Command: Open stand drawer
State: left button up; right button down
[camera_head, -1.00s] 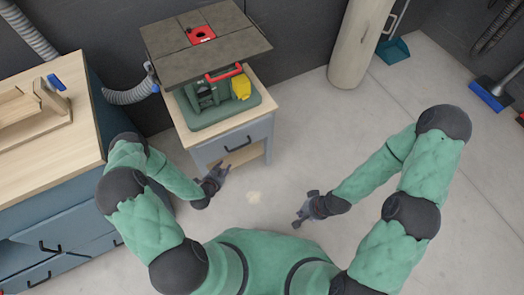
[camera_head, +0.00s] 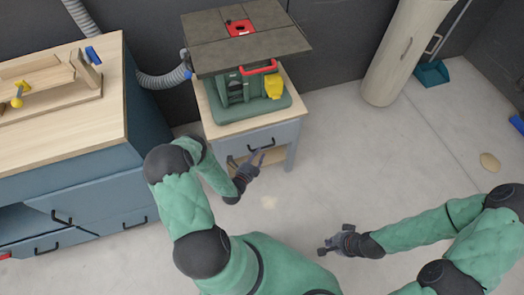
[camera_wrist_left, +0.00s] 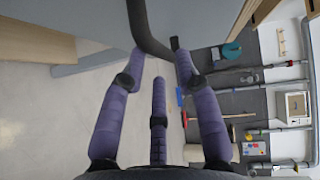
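The stand (camera_head: 211,123) is a small grey-blue cabinet with a light wooden top. Its drawer (camera_head: 283,134) sits flush in the front and looks shut. The dark drawer handle (camera_head: 264,147) is partly covered by my left gripper (camera_head: 257,158), which is right at it. In the left wrist view the handle (camera_wrist_left: 143,25) runs between the spread fingertips of my left gripper (camera_wrist_left: 160,62). The fingers are open and not closed around it; whether any finger touches it I cannot tell. My right gripper (camera_head: 334,240) is empty over the floor, its fingers apart.
A green machine with a grey table top (camera_head: 250,45) stands on the stand. A blue workbench (camera_head: 150,110) with a wooden top is close on the left. A beige cylinder (camera_head: 400,60) stands at the back right. The floor (camera_head: 370,155) right of the stand is clear.

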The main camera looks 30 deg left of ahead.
pick_arm(q)
jog(key=shift+w+a+f+b, duration=0.15)
jog(key=shift+w+b, duration=0.1)
jog(key=shift+w, duration=0.75)
jog(key=shift+w+f+b, duration=0.15)
jog(key=shift+w+b, duration=0.1)
jog(key=shift+w, duration=0.75)
grip_shut()
